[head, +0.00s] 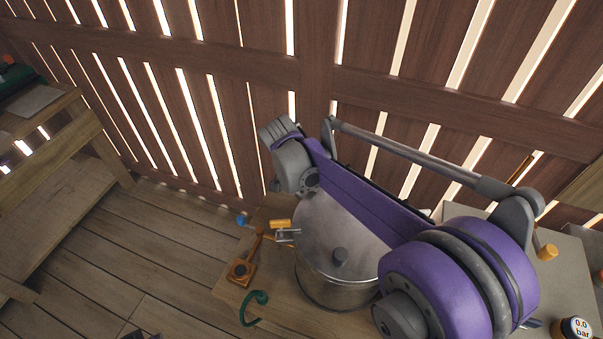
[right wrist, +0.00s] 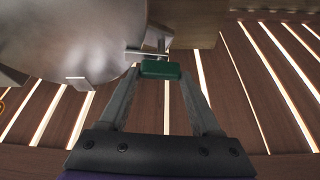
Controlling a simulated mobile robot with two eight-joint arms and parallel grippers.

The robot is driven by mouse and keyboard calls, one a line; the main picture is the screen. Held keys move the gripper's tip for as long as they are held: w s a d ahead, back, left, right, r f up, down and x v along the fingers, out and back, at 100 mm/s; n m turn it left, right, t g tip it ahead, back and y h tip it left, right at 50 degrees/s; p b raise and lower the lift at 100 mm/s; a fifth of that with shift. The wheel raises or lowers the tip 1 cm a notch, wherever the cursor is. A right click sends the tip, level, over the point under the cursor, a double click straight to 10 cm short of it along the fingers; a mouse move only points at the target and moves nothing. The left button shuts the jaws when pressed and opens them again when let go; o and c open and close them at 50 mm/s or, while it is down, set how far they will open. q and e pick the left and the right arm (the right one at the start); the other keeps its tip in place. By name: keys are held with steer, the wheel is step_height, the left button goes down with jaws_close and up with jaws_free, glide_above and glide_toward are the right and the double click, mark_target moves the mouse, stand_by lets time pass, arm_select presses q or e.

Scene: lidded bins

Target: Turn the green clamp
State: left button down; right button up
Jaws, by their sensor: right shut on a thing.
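In the right wrist view, the green clamp (right wrist: 160,69) shows as a green block on a metal bracket at the rim of the metal bin (right wrist: 75,35). My right gripper (right wrist: 162,82) is shut on the green block, with one finger on each side of it. The green clamp and my right gripper are hidden there. My left gripper is not in view.
An orange-brown tool (head: 240,271) and a green hook-shaped object (head: 254,307) lie left of the bin. A gauge (head: 577,327) stands at lower right. A slatted wall is behind; open floor lies left.

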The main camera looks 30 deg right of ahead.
steer(key=shift+w+m+g+h, duration=0.1)
steer(key=shift+m+g+h, duration=0.35)
steer(key=shift+m, duration=1.15)
steer(key=shift+m+g, duration=0.25)
steer(key=shift+m, duration=0.05)
steer(key=o, duration=1.4)
steer(key=shift+y, duration=0.25)
steer(key=v, duration=1.1)
steer(key=shift+a+f+p, duration=0.1)
steer(key=shift+p, duration=0.25)
